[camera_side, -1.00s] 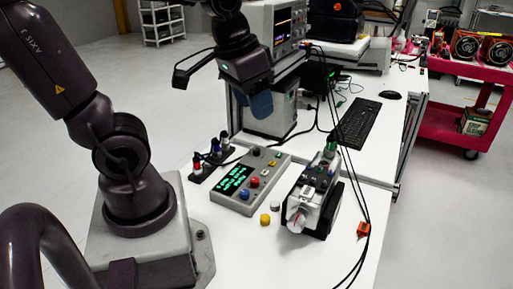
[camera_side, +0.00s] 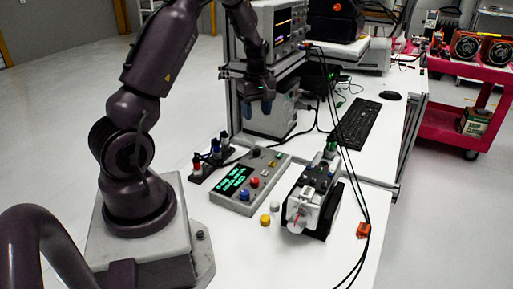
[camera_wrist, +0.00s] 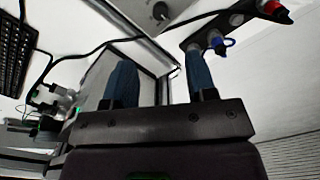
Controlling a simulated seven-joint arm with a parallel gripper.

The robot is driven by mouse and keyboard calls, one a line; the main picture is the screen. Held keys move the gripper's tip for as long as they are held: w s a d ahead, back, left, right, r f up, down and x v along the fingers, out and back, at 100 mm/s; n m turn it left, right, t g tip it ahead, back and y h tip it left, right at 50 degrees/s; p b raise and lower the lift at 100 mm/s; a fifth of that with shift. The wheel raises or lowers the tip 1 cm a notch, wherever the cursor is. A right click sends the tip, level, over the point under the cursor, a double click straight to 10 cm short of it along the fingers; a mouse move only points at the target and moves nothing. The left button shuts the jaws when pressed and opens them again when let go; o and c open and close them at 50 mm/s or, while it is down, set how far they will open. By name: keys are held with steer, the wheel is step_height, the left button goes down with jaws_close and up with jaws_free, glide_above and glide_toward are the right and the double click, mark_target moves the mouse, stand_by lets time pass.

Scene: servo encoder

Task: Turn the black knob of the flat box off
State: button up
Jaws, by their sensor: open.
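The flat grey box (camera_side: 228,203) lies on the white table in the side view, with a lit green display and several buttons. The black knob (camera_side: 256,151) is at its far end. Its marking is too small to read. My gripper (camera_side: 257,113) hangs above and beyond the box's far end, blue fingers pointing down, apart from the knob. In the wrist view my open gripper (camera_wrist: 161,75) has nothing between its fingers. A dark round knob (camera_wrist: 161,11) shows at that view's top edge, apparently the black knob.
Blue and red plugs (camera_side: 215,150) stand in a dark strip left of the box. A motor unit (camera_side: 312,200) stands to its right. Yellow (camera_side: 265,220) and white caps lie between. Cables hang at the right. A grey instrument (camera_side: 270,120) stands behind my gripper.

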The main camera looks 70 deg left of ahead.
mark_target(256, 150)
step_height(256, 150, down, 13)
steer(key=shift+d+r, duration=0.1)
steer(key=shift+r, duration=0.05)
stand_by(0.4)
steer(key=c, duration=0.9)
